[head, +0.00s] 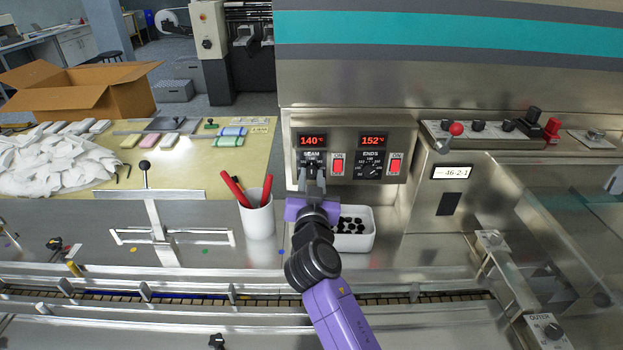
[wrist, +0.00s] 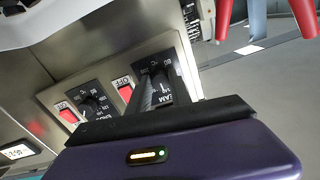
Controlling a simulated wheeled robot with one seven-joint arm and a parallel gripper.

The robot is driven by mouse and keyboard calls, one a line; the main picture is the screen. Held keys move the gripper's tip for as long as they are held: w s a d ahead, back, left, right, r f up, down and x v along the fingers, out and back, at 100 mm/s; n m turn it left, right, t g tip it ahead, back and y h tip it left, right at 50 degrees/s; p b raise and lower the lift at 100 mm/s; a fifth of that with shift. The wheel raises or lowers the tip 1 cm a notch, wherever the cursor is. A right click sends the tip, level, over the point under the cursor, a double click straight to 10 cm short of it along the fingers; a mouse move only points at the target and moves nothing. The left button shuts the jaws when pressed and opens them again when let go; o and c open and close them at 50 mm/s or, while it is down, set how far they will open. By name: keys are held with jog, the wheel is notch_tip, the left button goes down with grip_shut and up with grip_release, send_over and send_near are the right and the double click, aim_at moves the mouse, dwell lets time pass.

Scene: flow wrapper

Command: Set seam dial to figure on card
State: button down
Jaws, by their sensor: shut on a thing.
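The seam dial (head: 311,165) is on the steel control panel (head: 349,118), below a red display (head: 312,141) that reads 140 °C. My gripper (head: 312,181) is at this dial, with its fingers shut on the knob and hiding most of it. In the wrist view the seam dial (wrist: 166,88) shows its scale past the fingers; the pointer setting cannot be read. The ends dial (head: 372,171) is to the right, under a display (head: 373,141) reading 152 °C. No card with a clearly readable temperature figure shows; a small pale label (head: 259,123) on the table is too small to read.
Red rocker switches (head: 338,163) sit beside each dial. A white bin of black parts (head: 369,239) and a white cup (head: 259,217) with red-handled tools stand below the panel, near my arm. A plate (head: 452,172) reads 46-2-1. Conveyor rails run along the front.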

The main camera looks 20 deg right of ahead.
jog(key=shift+f+n, duration=0.1)
jog(key=shift+n, duration=0.2)
jog(key=n+b, duration=0.1)
jog(key=n, duration=0.2)
jog(key=shift+n, duration=2.5)
jog(key=c, duration=1.2)
grip_release()
jog(key=shift+o, duration=0.2)
jog(key=shift+s, duration=0.15)
